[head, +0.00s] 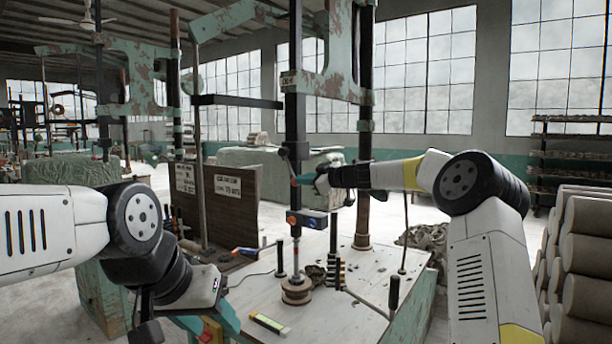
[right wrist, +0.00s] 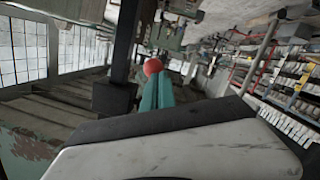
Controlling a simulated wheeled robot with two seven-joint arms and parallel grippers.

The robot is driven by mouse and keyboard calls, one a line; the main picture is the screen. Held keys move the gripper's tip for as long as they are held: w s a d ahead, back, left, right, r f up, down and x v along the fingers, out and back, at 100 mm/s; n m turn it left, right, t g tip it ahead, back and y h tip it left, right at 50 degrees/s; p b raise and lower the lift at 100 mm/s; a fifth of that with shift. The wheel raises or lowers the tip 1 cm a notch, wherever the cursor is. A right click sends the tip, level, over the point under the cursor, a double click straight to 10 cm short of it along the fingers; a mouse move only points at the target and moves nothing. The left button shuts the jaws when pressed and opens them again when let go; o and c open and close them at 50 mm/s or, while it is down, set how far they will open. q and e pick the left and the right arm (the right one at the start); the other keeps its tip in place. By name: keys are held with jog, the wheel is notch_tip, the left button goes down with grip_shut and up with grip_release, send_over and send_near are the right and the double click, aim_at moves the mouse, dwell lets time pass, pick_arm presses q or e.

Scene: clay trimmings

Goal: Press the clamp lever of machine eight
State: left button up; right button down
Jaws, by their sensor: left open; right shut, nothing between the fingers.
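In the head view, a press with a black column (head: 294,120) stands on a pale worktable (head: 335,300). A thin lever (head: 285,156) angles down beside its column to a red knob (head: 293,181). My right gripper (head: 306,179) is shut and empty, its teal fingertips close to the knob. In the right wrist view, a red ball (right wrist: 152,67) shows right at the tips of the teal fingers (right wrist: 156,92); I cannot tell whether they touch. I cannot read a machine number.
A dark board with white signs (head: 227,185) stands behind the table's left side. A blue-and-orange box (head: 307,219) is on the column above a round wooden block (head: 296,291). Upright black handles (head: 394,291) rise from the table. Clay rolls (head: 585,255) are stacked at right.

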jog(key=w+a+f, duration=0.3)
jog(key=a+f, duration=0.1)
jog(key=a, duration=0.1)
jog(key=shift+w, duration=0.25)
jog(key=shift+a+f, duration=0.1)
jog(key=shift+a, duration=0.1)
dwell(0.6)
